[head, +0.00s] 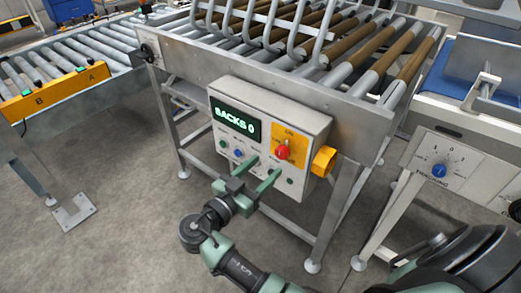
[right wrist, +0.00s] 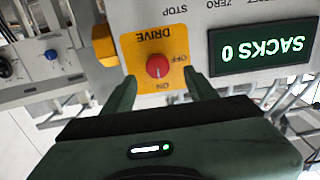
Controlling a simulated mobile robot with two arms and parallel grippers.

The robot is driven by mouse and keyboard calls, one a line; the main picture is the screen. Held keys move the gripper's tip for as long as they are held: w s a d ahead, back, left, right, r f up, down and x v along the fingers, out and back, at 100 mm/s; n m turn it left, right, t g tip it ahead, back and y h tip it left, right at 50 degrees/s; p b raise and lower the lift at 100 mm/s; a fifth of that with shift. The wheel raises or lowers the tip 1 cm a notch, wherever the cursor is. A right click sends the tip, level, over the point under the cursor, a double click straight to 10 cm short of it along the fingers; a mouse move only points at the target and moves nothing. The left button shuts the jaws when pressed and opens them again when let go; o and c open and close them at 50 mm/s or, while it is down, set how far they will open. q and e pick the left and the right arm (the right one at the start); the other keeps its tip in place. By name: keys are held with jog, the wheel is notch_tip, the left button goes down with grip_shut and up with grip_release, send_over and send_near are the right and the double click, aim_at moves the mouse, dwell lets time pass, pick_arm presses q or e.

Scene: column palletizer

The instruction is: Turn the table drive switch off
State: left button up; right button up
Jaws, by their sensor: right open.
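The table drive switch is a red knob (head: 283,152) on a yellow plate (head: 291,139) on the front of a grey control box. In the right wrist view, which shows the box upside down, the knob (right wrist: 157,66) sits on the plate marked DRIVE, with OFF and ON labels. A small pale mark on the knob seems to face the ON label. My right gripper (head: 266,167) is open and empty in front of the box, below the knob in the head view. In the right wrist view its fingers (right wrist: 159,77) stand either side of the knob, apparently not touching it. My left gripper is out of view.
The control box (head: 318,122) has a lit green display (head: 235,121), several small buttons and a yellow side part (head: 324,160). It hangs under a roller table (head: 370,75). A blue knob (head: 439,171) is on a separate panel at right. Open floor lies at left.

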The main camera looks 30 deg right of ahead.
aim_at(279, 155)
jog(key=p+x, duration=0.1)
jog(key=x, duration=0.5)
jog(key=shift+s+d+r+p, duration=0.1)
jog(key=shift+d+r+p, duration=0.05)
jog(key=shift+d+p, duration=0.2)
jog(key=shift+d, duration=0.45)
jog(key=shift+w, duration=0.2)
grip_shut()
